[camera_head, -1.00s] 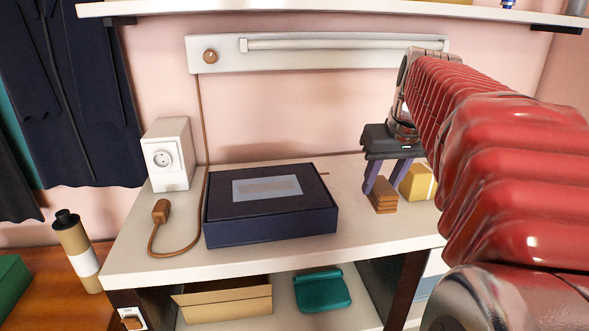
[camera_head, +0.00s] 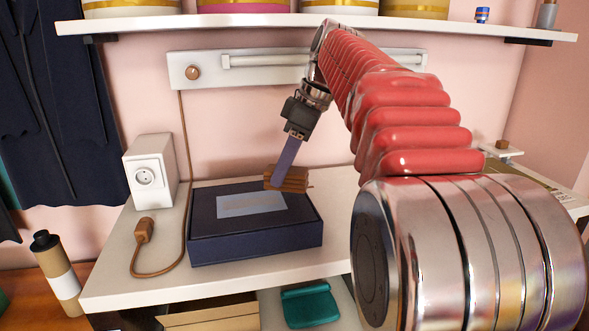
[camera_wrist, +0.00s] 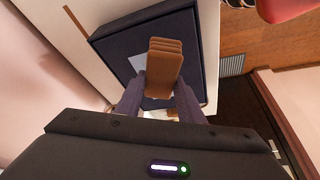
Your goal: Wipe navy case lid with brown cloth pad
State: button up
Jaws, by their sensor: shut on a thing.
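The navy case (camera_head: 256,239) sits closed on the white table, with a pale blue-grey label (camera_head: 251,204) on its lid. My gripper (camera_head: 285,178) is shut on the brown cloth pad (camera_head: 294,180), over the back right part of the lid. I cannot tell whether the pad touches the lid. In the wrist view the layered brown pad (camera_wrist: 163,72) is held between the two purple-grey fingers, with the navy case (camera_wrist: 112,42) behind it. The pad covers part of the lid and label there.
A white socket box (camera_head: 151,172) stands left of the case, with a brown plug and cord (camera_head: 143,231) on the table. A wall rail (camera_head: 262,61) and shelf (camera_head: 300,24) are above. A teal folded item (camera_head: 309,304) lies below. My arm hides the table's right side.

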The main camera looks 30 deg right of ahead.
jog(key=w+a+r+n+g+y, duration=0.1)
jog(key=w+a+r+n+g, duration=0.1)
jog(key=a+n, duration=0.4)
jog(key=shift+a, duration=0.45)
jog(key=shift+r, duration=0.1)
